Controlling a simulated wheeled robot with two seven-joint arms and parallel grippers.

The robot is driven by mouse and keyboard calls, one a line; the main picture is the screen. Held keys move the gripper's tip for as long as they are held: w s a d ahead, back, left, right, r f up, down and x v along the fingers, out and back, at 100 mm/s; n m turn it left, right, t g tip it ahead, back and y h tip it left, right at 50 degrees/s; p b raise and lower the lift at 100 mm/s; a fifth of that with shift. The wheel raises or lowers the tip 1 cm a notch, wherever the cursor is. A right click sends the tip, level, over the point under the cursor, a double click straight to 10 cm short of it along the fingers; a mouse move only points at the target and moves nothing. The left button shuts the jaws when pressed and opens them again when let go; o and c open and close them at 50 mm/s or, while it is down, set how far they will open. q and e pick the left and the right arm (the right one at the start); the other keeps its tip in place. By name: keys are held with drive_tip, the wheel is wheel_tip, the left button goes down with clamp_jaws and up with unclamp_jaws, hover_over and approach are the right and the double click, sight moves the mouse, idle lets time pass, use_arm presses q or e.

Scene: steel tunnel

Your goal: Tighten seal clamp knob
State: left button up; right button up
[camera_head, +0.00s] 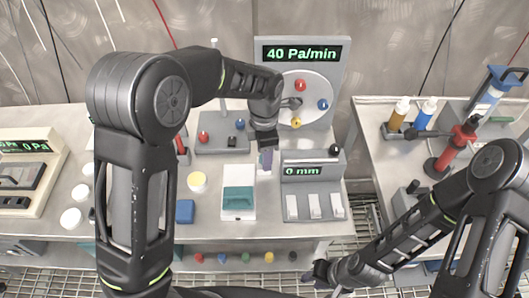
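A grey upright panel (345,75) with a green "40 Pa/min" readout stands at the back of the middle bench. Its pale round plate (313,88) carries a red knob (300,85), a blue knob (323,104) and a yellow knob (296,123). My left wrist covers the plate's left side. I cannot tell which knob is the seal clamp's. My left gripper (265,148) points down in front of the panel, below the knobs, above or beside a small purple item (265,162); its fingers are unclear. My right gripper (318,273) is low, before the bench's front edge, apart from the knobs.
A grey box (312,170) reading "0 mm" with white tabs stands right of a white-and-teal box (239,203). A grey block with red and blue knobs (221,147) stands left. The right bench (372,113) holds bottles and a red stand (447,162). A gap separates the benches.

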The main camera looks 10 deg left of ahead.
use_arm(q)
clamp_jaws()
idle(0.4)
